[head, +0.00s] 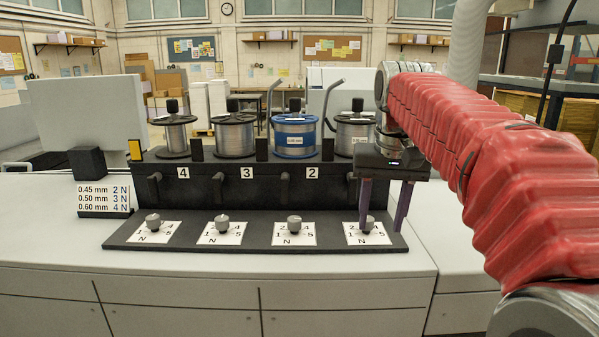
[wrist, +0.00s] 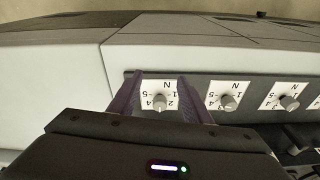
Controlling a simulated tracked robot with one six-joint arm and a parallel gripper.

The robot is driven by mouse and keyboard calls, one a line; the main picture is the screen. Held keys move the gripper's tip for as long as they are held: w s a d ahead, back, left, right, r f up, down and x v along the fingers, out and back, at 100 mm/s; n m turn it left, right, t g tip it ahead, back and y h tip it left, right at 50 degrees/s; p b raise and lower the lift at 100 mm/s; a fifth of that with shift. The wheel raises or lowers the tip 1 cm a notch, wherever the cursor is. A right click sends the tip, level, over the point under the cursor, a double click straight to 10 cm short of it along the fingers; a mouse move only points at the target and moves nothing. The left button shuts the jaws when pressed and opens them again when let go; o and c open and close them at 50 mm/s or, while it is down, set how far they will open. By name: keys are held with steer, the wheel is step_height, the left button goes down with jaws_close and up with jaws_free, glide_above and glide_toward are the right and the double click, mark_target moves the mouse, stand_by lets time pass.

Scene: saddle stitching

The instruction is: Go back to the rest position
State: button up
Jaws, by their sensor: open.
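My gripper (head: 382,226) is open and points down at the front right of the black wire stand (head: 250,184). Its two dark fingers hang over the rightmost dial card (head: 380,238). In the wrist view, my gripper (wrist: 157,92) has a finger on each side of the grey dial knob (wrist: 160,103), with nothing clamped. In the head view, the left finger partly covers that knob. I cannot tell whether the fingertips touch the card. My red-sleeved arm reaches in from the right.
Several wire spools stand on top of the stand, one of them blue (head: 295,136). More dial knobs, such as this one (head: 222,223), sit in a row to the left. A sign (head: 104,197) lists wire sizes. The white counter (head: 50,235) is clear at the left front.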

steer(key=s+f+t, duration=0.1)
steer(key=s+f, duration=0.8)
steer(key=s, duration=0.2)
steer(key=s+f+n+t, duration=0.1)
steer(key=s+f+t, duration=0.1)
steer(key=s+f, duration=0.7)
steer(key=s, duration=0.3)
steer(key=shift+s+n+t, duration=0.3)
